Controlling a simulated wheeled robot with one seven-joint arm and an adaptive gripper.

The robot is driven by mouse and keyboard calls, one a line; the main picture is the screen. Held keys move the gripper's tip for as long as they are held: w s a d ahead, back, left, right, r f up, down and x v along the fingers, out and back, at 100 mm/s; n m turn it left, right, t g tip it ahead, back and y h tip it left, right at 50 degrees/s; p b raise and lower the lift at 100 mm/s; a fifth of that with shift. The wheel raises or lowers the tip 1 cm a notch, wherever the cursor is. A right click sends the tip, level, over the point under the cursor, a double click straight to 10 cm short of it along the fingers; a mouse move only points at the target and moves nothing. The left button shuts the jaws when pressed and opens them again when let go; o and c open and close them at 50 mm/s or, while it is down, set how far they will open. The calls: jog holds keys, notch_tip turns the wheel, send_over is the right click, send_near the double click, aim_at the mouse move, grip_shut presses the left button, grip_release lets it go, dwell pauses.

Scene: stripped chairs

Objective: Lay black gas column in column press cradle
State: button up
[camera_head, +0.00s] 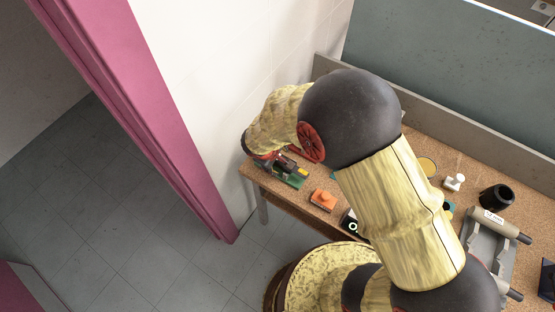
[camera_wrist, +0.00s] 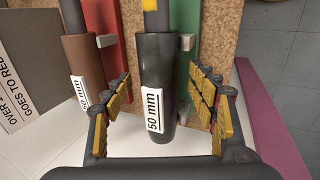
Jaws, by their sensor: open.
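In the wrist view a black gas column (camera_wrist: 155,75) with a white "50 mm" label and a yellow mark at its far end lies between my gripper's fingers. My gripper (camera_wrist: 162,100) is open, with one yellow-padded finger on each side of the column and gaps showing. In the head view my gripper is mostly hidden by my arm at the table's left end, near the column's place. A grey cradle-like fixture (camera_head: 478,252) stands at the right of the table. It has a labelled bar; I cannot tell for certain that it is the press cradle.
A brown column (camera_wrist: 84,60) with a label lies left of the black one. A sign (camera_wrist: 22,95) is at left. An orange block (camera_head: 323,199) and a black cup (camera_head: 496,197) stand on the cork table (camera_head: 528,190).

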jog(key=shift+c, duration=0.7)
grip_shut()
jog(key=shift+r, duration=0.1)
